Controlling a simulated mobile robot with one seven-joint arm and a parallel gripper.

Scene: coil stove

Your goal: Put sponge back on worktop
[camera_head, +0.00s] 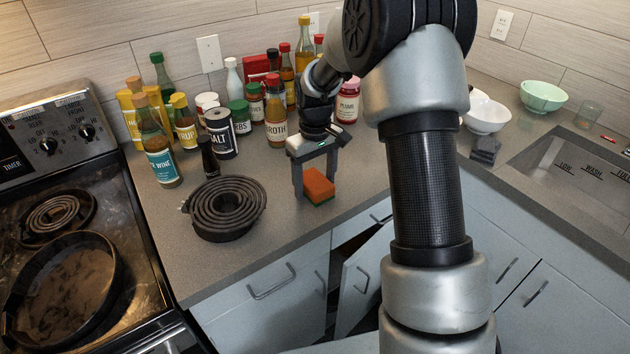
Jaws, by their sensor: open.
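The sponge (318,187) is an orange block with a green underside. It rests on the grey worktop (285,225), near the front edge and right of a loose coil burner. My gripper (317,188) points down over the sponge, with its fingers apart. One finger stands at the sponge's left and the other behind its right side. I cannot tell whether either finger touches it.
A black coil burner (225,207) lies on the worktop to the left. Several bottles and jars crowd the back, including a salt can (220,133). A stove with a pan (65,290) is at far left. White bowls (487,115) and a sink (580,170) are at right. A cabinet door (362,275) below hangs ajar.

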